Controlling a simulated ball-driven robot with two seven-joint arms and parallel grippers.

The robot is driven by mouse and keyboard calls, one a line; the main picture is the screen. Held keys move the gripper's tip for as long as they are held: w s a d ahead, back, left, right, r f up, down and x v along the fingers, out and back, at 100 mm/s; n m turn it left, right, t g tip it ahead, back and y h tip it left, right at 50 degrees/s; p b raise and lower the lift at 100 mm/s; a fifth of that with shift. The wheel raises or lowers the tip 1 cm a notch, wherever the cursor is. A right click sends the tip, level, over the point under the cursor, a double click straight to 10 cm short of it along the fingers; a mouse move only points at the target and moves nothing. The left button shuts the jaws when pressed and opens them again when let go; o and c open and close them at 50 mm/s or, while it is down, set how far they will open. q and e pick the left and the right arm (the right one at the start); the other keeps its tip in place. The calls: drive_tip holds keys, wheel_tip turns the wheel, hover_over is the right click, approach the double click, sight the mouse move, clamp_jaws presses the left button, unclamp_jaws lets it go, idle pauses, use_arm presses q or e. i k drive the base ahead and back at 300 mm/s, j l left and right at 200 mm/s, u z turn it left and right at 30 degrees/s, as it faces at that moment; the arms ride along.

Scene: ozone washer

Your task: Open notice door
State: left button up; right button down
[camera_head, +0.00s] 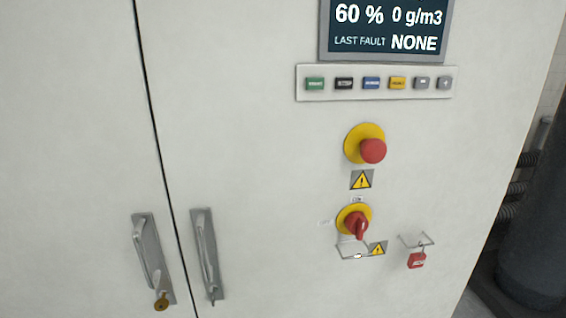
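A large white cabinet front (260,140) fills most of the view. A dark vertical seam divides it into a left panel (70,130) and a right panel. A metal handle (151,260) with a brass-coloured lock or key at its lower end is on the left panel, beside the seam. A second metal handle (207,255) is on the right panel, just right of the seam. Both panels look flush and closed. I see no part marked as a notice door. Neither of my grippers is in view.
The right panel carries a display (388,28), a button strip (375,83), a red push button (372,150) on yellow, a red rotary switch (356,224), and a red padlock (416,260) on a small bracket. Dark pipes (535,230) stand beyond the cabinet's right edge.

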sight(88, 230)
drive_tip(key=u, duration=1.7)
